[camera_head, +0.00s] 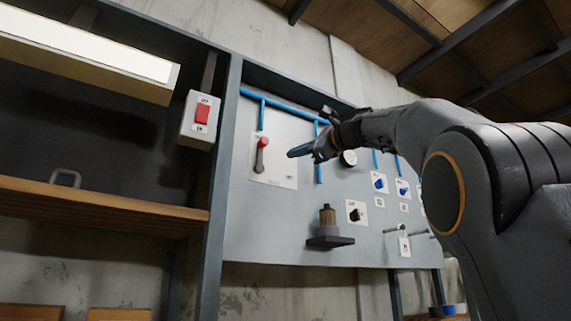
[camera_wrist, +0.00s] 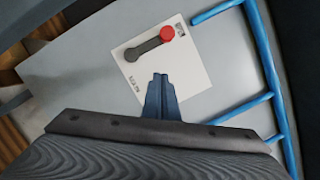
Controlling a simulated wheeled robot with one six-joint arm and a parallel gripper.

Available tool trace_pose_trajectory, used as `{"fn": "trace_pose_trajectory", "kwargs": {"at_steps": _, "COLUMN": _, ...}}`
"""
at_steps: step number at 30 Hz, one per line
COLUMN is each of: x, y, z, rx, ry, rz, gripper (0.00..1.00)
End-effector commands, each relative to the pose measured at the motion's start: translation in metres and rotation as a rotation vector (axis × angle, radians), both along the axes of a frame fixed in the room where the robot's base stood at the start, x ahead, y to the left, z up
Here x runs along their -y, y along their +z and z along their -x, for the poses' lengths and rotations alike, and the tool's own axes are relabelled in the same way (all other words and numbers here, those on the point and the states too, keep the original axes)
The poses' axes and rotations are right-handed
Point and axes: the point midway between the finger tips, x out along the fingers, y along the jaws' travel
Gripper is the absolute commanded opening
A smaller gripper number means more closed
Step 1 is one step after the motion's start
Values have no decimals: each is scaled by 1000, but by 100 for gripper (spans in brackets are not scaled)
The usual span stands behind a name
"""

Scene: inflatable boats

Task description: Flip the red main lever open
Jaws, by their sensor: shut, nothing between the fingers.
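The red main lever (camera_head: 261,155) is on a white plate (camera_head: 285,172) at the left of the grey panel. It has a grey arm and a round red knob, with the knob at the upper end. In the wrist view the lever (camera_wrist: 150,46) lies on its plate (camera_wrist: 196,78), with the red knob at its right end. My gripper (camera_head: 291,154) is to the right of the lever in the head view, apart from it. In the wrist view the blue fingertips (camera_wrist: 160,76) are together, below the lever in the picture, and hold nothing.
Blue pipes (camera_head: 319,160) run over the panel. A box with a red switch (camera_head: 202,115) hangs left of the panel frame. A gauge (camera_head: 349,158), blue knobs (camera_head: 379,183), a black knob (camera_head: 356,214) and a small shelf with a filter (camera_head: 328,220) are to the right.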

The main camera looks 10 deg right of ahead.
Motion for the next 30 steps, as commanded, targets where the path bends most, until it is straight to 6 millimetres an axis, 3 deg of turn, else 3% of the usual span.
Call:
{"fn": "trace_pose_trajectory", "kwargs": {"at_steps": 3, "x": 11, "y": -6, "z": 17, "rx": 1, "ry": -3, "rz": 0, "gripper": 0}}
{"fn": "trace_pose_trajectory", "kwargs": {"at_steps": 9, "x": 21, "y": -7, "z": 34, "rx": 0, "ry": -3, "rz": -1, "gripper": 0}}
{"fn": "trace_pose_trajectory", "kwargs": {"at_steps": 30, "x": 22, "y": -6, "z": 37, "rx": 0, "ry": -1, "rz": -1, "gripper": 0}}
